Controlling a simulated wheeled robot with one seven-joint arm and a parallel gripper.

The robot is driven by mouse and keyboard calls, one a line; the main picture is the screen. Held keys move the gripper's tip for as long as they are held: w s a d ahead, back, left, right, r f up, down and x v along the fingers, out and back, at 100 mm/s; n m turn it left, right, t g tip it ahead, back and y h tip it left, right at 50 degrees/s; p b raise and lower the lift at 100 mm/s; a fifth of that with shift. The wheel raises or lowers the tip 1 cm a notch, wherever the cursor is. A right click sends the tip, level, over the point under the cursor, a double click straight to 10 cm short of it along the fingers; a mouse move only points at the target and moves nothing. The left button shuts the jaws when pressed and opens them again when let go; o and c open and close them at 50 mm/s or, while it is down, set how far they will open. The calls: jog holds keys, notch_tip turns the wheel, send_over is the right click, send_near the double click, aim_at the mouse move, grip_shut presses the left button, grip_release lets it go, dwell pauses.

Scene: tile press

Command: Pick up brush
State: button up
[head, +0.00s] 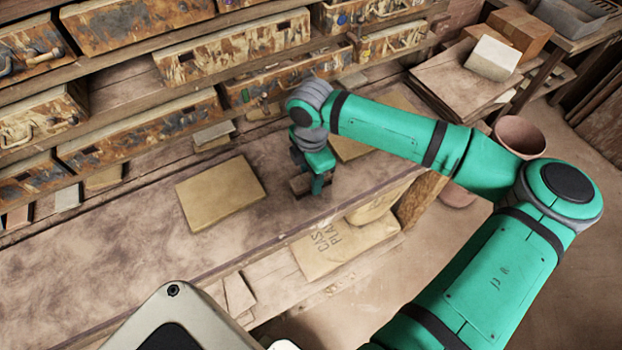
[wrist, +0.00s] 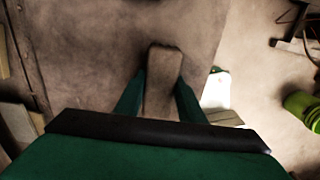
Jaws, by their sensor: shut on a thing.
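The brush (wrist: 163,75) shows in the wrist view as a brown-grey block between the two green fingers of my gripper (wrist: 160,95). The fingers are shut on its sides. In the head view my gripper (head: 317,184) is low over the wooden bench (head: 120,240), with the brush (head: 299,184) partly hidden behind the fingers. I cannot tell whether the brush touches the bench. Its underside is hidden.
A tan board (head: 220,193) lies on the bench left of my gripper, and another (head: 350,146) lies behind it. Shelves of worn drawers (head: 235,46) rise at the back. A plaster bag (head: 345,243) sits on a lower shelf in front. The bench's left part is clear.

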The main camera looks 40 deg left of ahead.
jog(key=shift+r, duration=0.1)
jog(key=shift+r, duration=0.4)
notch_tip(320, 180, up, 2)
jog(key=shift+r, duration=0.25)
jog(key=shift+s+d+r, duration=1.2)
jog(key=shift+s+r, duration=0.4)
jog(key=shift+s, duration=0.4)
jog(key=shift+s+d+r, duration=1.25)
jog(key=shift+s+r, duration=0.3)
jog(key=shift+s, duration=0.45)
jog(key=shift+s+d+r, duration=1.2)
jog(key=shift+s+r, duration=0.4)
jog(key=shift+s, duration=0.4)
